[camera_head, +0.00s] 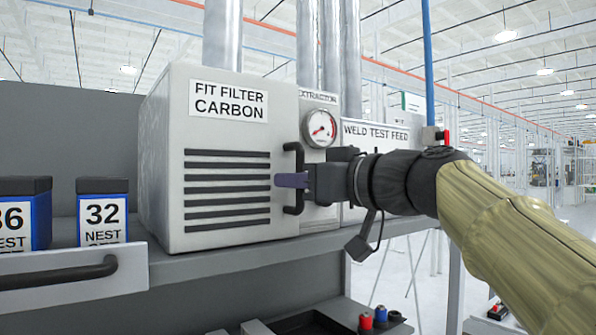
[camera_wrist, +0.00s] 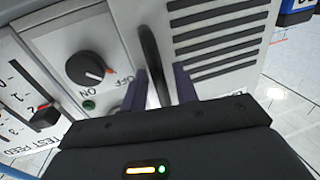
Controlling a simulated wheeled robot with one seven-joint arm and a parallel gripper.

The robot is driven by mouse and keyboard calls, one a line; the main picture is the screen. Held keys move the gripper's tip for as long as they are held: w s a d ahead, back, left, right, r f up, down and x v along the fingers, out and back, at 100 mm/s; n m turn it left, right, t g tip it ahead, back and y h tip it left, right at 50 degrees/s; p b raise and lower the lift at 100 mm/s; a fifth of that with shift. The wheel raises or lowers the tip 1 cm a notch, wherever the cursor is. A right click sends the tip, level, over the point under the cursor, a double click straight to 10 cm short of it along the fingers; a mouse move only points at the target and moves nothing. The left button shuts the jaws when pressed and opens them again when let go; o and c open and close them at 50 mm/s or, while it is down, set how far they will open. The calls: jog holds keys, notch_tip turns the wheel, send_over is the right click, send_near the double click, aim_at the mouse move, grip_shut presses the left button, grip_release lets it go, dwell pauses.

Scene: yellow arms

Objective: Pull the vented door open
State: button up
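The vented door (camera_head: 228,190) is the pale front of a box with several dark horizontal slats and a "FIT FILTER CARBON" label. It looks closed. A black upright bar handle (camera_head: 299,158) is on its right edge. In the wrist view, the slats (camera_wrist: 222,42) are at the upper right and the handle (camera_wrist: 149,48) runs down between my fingers. My gripper (camera_head: 291,180) is at the middle of the handle. In the wrist view, my gripper (camera_wrist: 162,86) has its two purple fingers apart, one on each side of the handle, with gaps visible. The handle's lower end is hidden.
A panel with a round gauge (camera_head: 319,128) adjoins the door on the right. In the wrist view, a black knob (camera_wrist: 90,67) marked ON and OFF is close to my left finger. Blue bins (camera_head: 102,212) stand left on the grey shelf (camera_head: 215,262). A drawer handle (camera_head: 60,273) juts out below.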

grip_shut()
jog(key=shift+w+d, duration=0.1)
dwell(0.3)
